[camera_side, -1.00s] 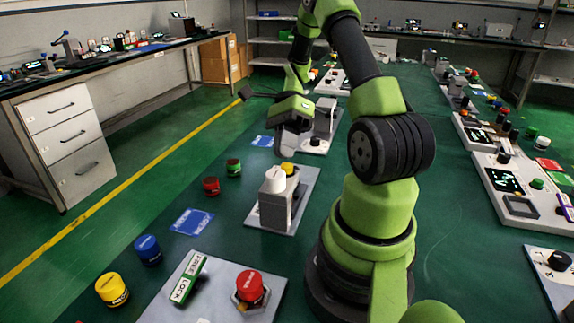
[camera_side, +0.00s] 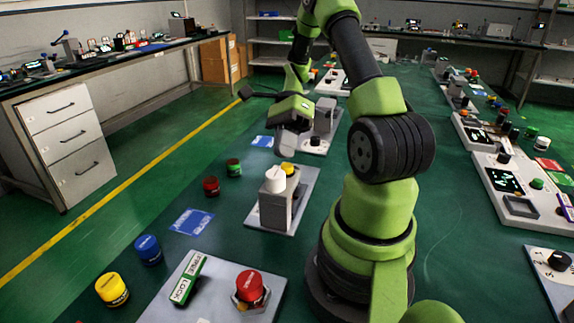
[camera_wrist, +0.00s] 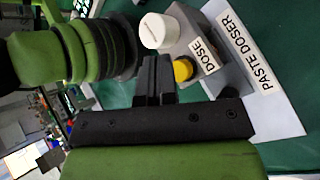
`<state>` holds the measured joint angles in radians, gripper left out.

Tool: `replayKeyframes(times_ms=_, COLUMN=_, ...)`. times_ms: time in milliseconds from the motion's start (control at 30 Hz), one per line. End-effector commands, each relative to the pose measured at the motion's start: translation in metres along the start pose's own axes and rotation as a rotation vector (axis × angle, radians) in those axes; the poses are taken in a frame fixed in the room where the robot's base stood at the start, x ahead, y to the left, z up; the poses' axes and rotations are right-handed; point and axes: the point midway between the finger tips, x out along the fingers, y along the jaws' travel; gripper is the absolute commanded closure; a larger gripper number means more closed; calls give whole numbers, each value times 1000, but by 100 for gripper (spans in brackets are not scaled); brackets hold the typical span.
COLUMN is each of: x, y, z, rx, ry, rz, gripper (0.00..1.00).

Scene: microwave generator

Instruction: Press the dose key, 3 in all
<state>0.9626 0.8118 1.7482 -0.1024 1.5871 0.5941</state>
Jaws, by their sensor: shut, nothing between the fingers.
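The dose key is a round yellow button (camera_wrist: 183,69) next to a "DOSE" label on the grey paste doser (camera_wrist: 235,75), which also has a white cylindrical knob (camera_wrist: 158,31). In the side view the yellow key (camera_side: 289,168) sits behind the white knob (camera_side: 274,179), on the doser's grey body (camera_side: 273,209). My gripper (camera_side: 285,148) is shut and empty, pointing down just above the yellow key. In the wrist view its fingertips (camera_wrist: 159,63) lie just beside the key; whether they touch it I cannot tell.
The doser stands on a pale plate (camera_side: 300,200) on the green table. Red (camera_side: 211,187) and green (camera_side: 233,168) buttons and a blue card (camera_side: 192,222) lie to its left. A red button (camera_side: 249,287) on another plate is in front.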

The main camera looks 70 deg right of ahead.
Motion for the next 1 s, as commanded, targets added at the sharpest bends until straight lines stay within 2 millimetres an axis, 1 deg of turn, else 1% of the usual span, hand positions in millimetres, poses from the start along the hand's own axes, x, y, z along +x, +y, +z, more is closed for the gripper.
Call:
replayKeyframes(times_ms=633, x=0, y=0, z=0, rx=0, ry=0, rz=0, gripper=100)
replayKeyframes(times_ms=1000, x=6, y=-4, z=-4, rx=0, ry=0, rz=0, gripper=100)
